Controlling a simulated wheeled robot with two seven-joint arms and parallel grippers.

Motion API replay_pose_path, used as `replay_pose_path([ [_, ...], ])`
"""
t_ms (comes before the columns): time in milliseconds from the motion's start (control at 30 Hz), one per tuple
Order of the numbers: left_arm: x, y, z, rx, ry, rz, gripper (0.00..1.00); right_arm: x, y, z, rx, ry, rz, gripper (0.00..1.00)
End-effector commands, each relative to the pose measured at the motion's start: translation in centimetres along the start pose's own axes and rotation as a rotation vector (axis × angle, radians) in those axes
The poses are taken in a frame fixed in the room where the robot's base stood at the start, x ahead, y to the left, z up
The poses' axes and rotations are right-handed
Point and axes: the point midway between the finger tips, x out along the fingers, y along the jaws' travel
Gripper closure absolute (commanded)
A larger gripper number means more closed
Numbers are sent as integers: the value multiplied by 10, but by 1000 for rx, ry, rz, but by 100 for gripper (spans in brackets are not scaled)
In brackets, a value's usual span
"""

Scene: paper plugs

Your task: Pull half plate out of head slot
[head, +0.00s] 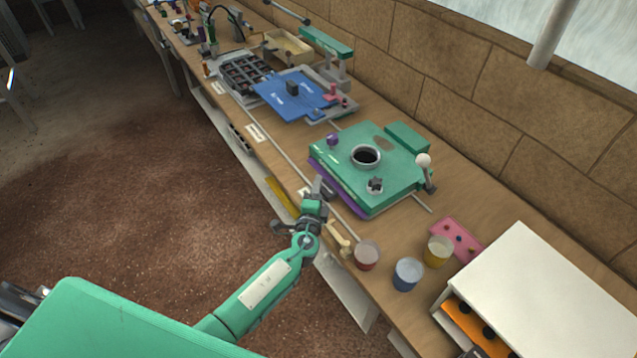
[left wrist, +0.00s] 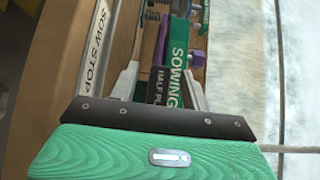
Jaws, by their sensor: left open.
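The green sowing head (head: 400,160) sits on the bench in the head view, with a round dark opening in its top. A purple plate edge (head: 350,203) shows along its lower front side. My left gripper (head: 321,188) is at the near-left end of that edge. In the left wrist view, a dark face lettered "HALF PL…" (left wrist: 158,84), which I take for the half plate, lies between my two open pale fingers (left wrist: 160,85). A green face lettered "SOWING" (left wrist: 179,62) stands beside it. Contact with the fingers cannot be told. My right gripper is out of view.
A pale strip lettered "SOW STOP" (left wrist: 94,48) runs at the left of the wrist view. Red (head: 367,255), blue (head: 407,274) and yellow (head: 438,251) cups stand at the near bench. A blue board (head: 290,95) lies farther along. A stone wall (head: 440,70) bounds the back.

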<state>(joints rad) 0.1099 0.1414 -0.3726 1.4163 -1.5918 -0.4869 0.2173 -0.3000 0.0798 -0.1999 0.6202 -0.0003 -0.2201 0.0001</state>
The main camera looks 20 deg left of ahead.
Motion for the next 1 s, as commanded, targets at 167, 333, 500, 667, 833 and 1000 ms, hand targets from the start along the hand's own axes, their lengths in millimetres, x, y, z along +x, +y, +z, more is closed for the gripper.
replay_pose_path([
  [167,16,0,0,0,0,0,53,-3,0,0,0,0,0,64],
  [333,21,0,0,-1,0,0,53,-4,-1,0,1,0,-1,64],
  [500,21,0,0,-1,0,0,53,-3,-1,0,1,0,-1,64],
  [667,21,0,0,-1,0,0,76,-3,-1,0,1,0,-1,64],
  [833,21,0,0,-1,0,0,80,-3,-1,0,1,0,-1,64],
  [1000,21,0,0,-1,0,0,100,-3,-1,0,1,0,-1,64],
])
